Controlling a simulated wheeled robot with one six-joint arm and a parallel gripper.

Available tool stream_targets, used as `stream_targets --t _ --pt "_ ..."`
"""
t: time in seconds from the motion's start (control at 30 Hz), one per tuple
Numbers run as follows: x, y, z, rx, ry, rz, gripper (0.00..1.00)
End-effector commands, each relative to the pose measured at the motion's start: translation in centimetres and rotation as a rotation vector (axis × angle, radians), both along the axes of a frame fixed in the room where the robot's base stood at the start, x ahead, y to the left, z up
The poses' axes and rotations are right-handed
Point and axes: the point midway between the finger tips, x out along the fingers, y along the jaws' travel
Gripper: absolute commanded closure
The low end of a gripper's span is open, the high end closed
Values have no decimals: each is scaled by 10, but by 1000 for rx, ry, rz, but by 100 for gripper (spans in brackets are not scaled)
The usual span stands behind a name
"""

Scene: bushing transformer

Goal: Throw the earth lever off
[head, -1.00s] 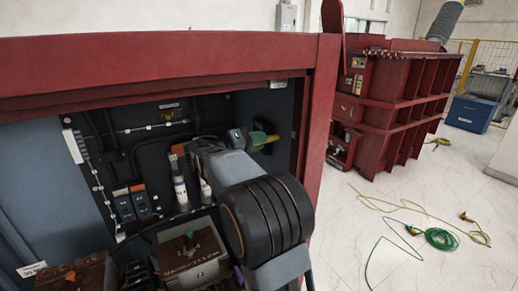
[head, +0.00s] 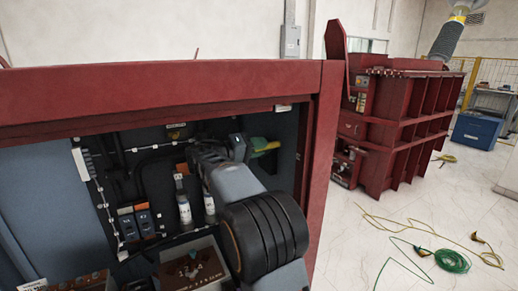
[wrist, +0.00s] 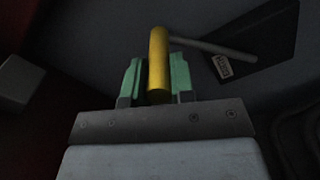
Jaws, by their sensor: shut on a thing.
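The earth lever's yellow handle (wrist: 158,66) stands between the green fingertips of my gripper (wrist: 157,80) in the wrist view. The fingers are shut on it from both sides. A grey rod (wrist: 213,48) runs from behind the handle to the right, over a dark plate. In the head view, my gripper (head: 254,145) is at the right inner side of the red-framed cabinet, with the yellow handle (head: 271,147) at its tip. The lever's pivot cannot be made out in the head view.
The red cabinet frame (head: 160,83) surrounds the opening above and at the right, close to my arm. Inside are orange-topped switches (head: 135,221), white-grey cylinders (head: 184,207) and a box (head: 193,267). Cables (head: 453,261) lie on the floor at right.

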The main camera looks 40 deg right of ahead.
Motion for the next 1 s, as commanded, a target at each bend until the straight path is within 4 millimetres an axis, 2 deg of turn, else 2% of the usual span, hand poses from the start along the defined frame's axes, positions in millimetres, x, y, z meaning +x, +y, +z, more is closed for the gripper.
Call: stream_targets --t 0.17,0.2,0.43,0.77,0.87,1.0 --pt "0 0 2 -4 -5 2 100" --pt "0 0 2 -4 -5 2 75" --pt "0 0 1 -2 -3 1 53" --pt "1 5 -1 -1 -1 3 52" --pt "3 16 -2 -1 -2 3 52" --pt "7 43 -3 -1 -2 6 52"
